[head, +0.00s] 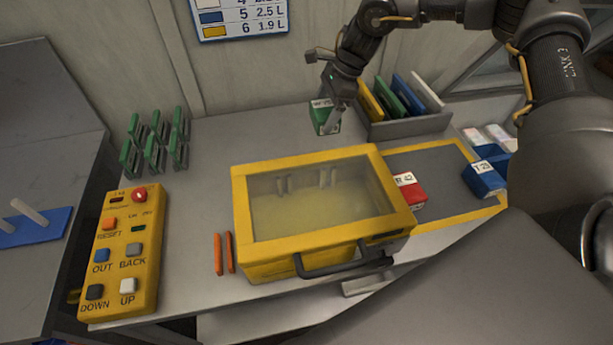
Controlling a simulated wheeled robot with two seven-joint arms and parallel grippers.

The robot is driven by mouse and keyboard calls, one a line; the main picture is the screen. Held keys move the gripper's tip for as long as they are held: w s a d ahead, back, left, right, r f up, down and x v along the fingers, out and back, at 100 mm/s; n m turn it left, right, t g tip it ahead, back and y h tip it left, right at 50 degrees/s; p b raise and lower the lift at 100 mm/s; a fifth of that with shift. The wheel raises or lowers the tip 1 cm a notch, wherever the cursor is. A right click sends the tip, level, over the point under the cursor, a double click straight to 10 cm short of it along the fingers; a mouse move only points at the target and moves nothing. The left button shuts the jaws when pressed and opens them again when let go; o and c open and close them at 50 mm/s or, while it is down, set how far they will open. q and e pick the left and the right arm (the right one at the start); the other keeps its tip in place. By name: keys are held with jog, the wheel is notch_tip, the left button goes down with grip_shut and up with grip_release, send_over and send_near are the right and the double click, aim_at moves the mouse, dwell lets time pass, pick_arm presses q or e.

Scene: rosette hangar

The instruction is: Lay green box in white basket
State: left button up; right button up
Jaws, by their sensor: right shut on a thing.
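The green box (325,117) with a white labelled top is held by my right gripper (330,101), above the back of the grey table, behind the yellow case. The gripper is shut on it, and its fingers partly cover the box. I cannot make out a white basket in this view. My left gripper is not in view.
A yellow case (247,260) with a clear lid and dark handle stands mid-table. Right of it are a red box (412,193) and a blue box (484,181). A grey rack (405,126) holds coloured plates. A yellow button panel (122,262) and green clips (155,140) are left.

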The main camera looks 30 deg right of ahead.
aim_at(323, 140)
jog(key=shift+f, duration=0.3)
notch_tip(323, 140, down, 10)
jog(key=shift+r+p, duration=0.25)
jog(key=shift+p, duration=0.95)
jog(key=o, duration=1)
jog(key=shift+f, duration=0.1)
